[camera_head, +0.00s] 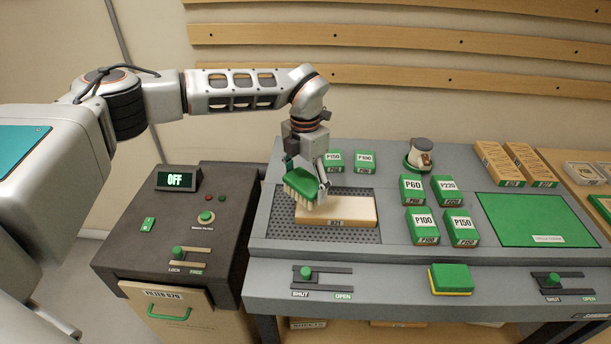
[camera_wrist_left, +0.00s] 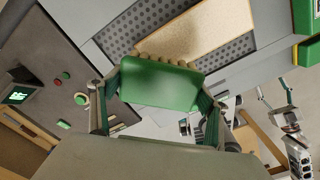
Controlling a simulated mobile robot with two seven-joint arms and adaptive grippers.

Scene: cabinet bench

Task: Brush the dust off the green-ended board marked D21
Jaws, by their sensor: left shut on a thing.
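My left gripper (camera_head: 308,178) is shut on a green brush (camera_head: 299,186) with pale bristles. The brush is over the left part of a light wooden board (camera_head: 350,209), bristles down; I cannot tell if they touch it. The board lies on a dark perforated panel (camera_head: 287,226). Its front label is small and seems to read D21; no green end is clear. In the left wrist view the green brush (camera_wrist_left: 160,85) is between the fingers and the board (camera_wrist_left: 195,30), with a speckled top, lies beyond. My right gripper (camera_wrist_left: 273,87) shows there at the right, fingers apart and empty.
Green labelled blocks (camera_head: 425,224) stand right of the board, with a green mat (camera_head: 535,218) further right. A round green-based item (camera_head: 420,155) stands behind. A green-and-yellow sponge (camera_head: 451,279) and sliders (camera_head: 306,272) are on the front ledge. A dark control box (camera_head: 180,220) reading OFF stands left.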

